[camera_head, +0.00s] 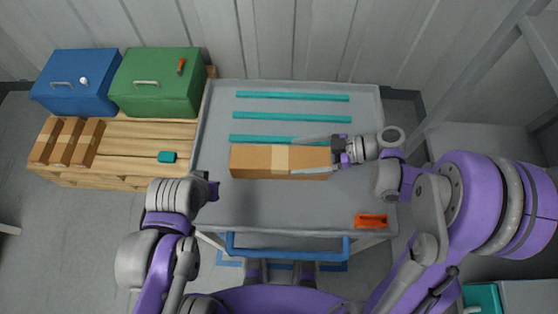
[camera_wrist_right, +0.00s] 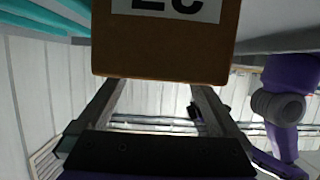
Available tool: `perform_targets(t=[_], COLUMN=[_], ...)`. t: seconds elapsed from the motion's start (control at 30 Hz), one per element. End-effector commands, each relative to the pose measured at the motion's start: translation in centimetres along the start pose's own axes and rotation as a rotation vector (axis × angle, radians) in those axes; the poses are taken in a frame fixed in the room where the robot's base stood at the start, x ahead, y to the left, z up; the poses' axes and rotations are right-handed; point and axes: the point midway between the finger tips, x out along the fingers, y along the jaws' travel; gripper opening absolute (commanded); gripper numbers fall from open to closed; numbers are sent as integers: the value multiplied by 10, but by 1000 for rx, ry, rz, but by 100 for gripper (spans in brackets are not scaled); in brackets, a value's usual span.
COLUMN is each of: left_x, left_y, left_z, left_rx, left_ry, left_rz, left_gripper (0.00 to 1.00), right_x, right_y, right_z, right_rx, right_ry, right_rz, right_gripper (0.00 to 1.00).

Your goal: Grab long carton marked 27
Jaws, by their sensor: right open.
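A long brown carton (camera_head: 265,162) with a paler tape band lies crosswise on the grey cart top. Its end face shows close up in the right wrist view (camera_wrist_right: 165,50), with a white label cut off by the frame edge, so I cannot read its number fully. My right gripper (camera_head: 305,155) is open at the carton's right end, one finger along the far side and one along the near side. In the wrist view its fingers (camera_wrist_right: 158,88) reach toward that end. My left gripper (camera_head: 212,190) is left of the carton, over the cart's left edge; its jaws are unclear.
Several teal strips (camera_head: 292,117) lie on the cart (camera_head: 260,208) behind the carton. An orange item (camera_head: 371,220) is at its front right, a blue handle (camera_head: 290,248) at its front. A pallet (camera_head: 130,132) at left bears blue (camera_head: 75,85) and green (camera_head: 155,85) boxes and brown cartons (camera_head: 66,142).

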Motion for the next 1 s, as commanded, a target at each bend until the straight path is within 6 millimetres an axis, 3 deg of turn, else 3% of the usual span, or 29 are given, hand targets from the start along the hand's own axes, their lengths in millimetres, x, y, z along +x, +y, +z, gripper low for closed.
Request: perform_targets(t=[0.5,0.77,1.0], left_x=[-3,-3,-3], left_y=[0,0,0], left_z=[-2,-2,-2], left_rx=[0,0,0], left_ry=[2,2,2], left_rz=[0,0,0], left_gripper=[0,0,0], right_x=[58,61,61], right_y=[0,1,1], right_z=[-3,-2,-2], right_rx=[0,1,1], right_ry=[0,0,0], right_rz=[-2,0,0], right_gripper=[100,100,59])
